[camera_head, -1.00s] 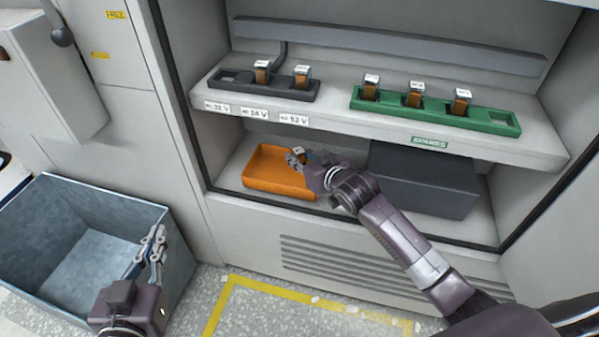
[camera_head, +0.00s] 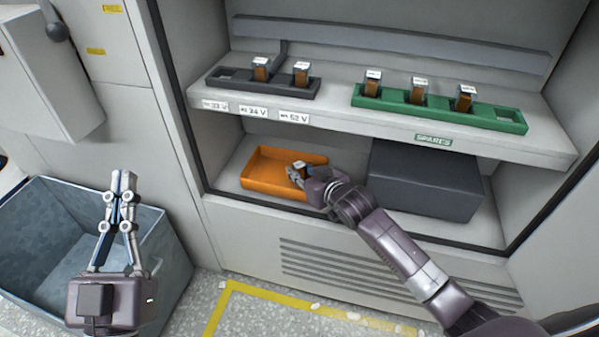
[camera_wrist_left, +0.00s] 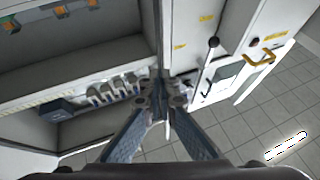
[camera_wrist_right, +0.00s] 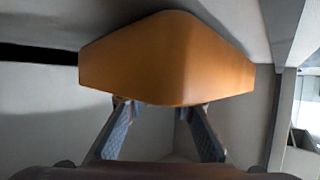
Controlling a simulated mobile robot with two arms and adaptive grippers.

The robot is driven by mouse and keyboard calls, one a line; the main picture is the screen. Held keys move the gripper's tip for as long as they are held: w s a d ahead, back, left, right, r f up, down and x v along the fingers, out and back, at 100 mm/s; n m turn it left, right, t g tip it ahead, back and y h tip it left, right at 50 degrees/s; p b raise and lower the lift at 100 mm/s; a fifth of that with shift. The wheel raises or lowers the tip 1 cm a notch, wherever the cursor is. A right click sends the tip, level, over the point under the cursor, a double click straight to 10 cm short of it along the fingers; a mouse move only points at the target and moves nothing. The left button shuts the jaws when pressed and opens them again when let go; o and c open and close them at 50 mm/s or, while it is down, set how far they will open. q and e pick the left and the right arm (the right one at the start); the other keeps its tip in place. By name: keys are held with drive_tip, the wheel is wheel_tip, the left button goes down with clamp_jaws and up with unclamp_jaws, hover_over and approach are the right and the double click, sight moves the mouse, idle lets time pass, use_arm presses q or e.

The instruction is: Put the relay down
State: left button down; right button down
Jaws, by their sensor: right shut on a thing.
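The relay (camera_head: 299,165), a small block with a pale top, is in my right gripper (camera_head: 297,177), low at the right part of the orange tray (camera_head: 262,187). The right wrist view shows the tray's outside (camera_wrist_right: 170,60) at a rounded corner; the fingertips and the relay are hidden behind it there. Whether the relay touches the tray floor I cannot tell. My left gripper (camera_head: 122,178) is raised over the blue-grey bin, its fingers drawn together and holding nothing that I can see.
Above, a dark rack (camera_head: 230,86) holds two relays and has an empty slot at its left. A green spares rack (camera_head: 487,119) holds three. A dark box (camera_head: 425,180) stands right of my right gripper. The blue-grey bin (camera_head: 180,245) is on the floor at left.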

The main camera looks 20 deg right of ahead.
drive_tip(key=c, duration=1.6)
unclamp_jaws()
